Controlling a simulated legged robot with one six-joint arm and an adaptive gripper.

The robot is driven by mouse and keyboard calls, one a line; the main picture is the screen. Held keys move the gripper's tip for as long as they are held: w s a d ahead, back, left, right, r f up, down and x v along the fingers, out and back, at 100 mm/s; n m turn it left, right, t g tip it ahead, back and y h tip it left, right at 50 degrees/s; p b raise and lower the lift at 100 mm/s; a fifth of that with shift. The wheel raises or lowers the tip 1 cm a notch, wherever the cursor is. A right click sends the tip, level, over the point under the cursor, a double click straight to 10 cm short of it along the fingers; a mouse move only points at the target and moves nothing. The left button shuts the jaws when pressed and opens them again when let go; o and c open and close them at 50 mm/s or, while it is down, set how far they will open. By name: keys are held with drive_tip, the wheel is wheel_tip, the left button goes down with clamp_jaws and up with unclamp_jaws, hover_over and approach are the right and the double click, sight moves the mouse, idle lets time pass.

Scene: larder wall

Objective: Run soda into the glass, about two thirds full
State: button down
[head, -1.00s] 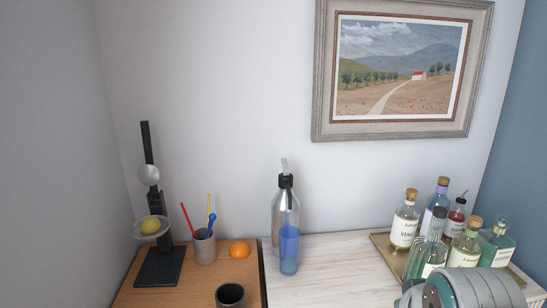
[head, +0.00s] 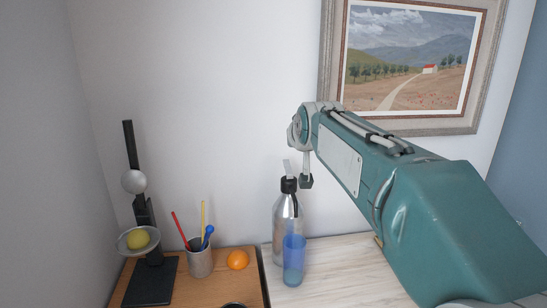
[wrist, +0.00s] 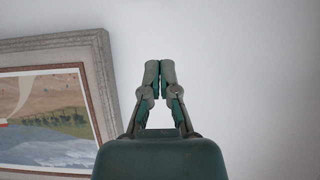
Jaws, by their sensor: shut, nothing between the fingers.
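The soda siphon (head: 282,217), a silver bottle with a black head and a pale upright lever (head: 287,167), stands upright on the pale worktop. The blue see-through glass (head: 294,260) stands upright in front of it, slightly right, overlapping its lower body. Whether the glass holds liquid I cannot tell. My gripper (wrist: 159,73) is shut and empty in the wrist view, against the bare wall. In the head view my arm's end is above and right of the siphon head; the fingers are not clear there. Whether anything touches the siphon I cannot tell.
A black juicer stand (head: 149,281) with a lemon (head: 138,239), a cup (head: 200,261) of coloured stirrers and an orange (head: 237,260) occupy the wooden board at left. A framed painting (head: 410,60) hangs behind. My arm hides the right side.

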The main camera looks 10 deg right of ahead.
drive_tip(key=d, duration=0.1)
hover_over(286, 161)
drive_tip(key=s, duration=0.3)
wheel_tip(286, 161, down, 5)
drive_tip(key=shift+w, duration=0.1)
drive_tip(key=shift+w+f, duration=0.2)
drive_tip(key=shift+f, duration=0.4)
drive_tip(key=shift+w+f, duration=0.15)
drive_tip(key=shift+f, duration=0.45)
drive_tip(key=shift+w+f, duration=0.15)
drive_tip(key=shift+f, duration=0.45)
drive_tip(key=shift+w+f, duration=0.55)
idle(4.4)
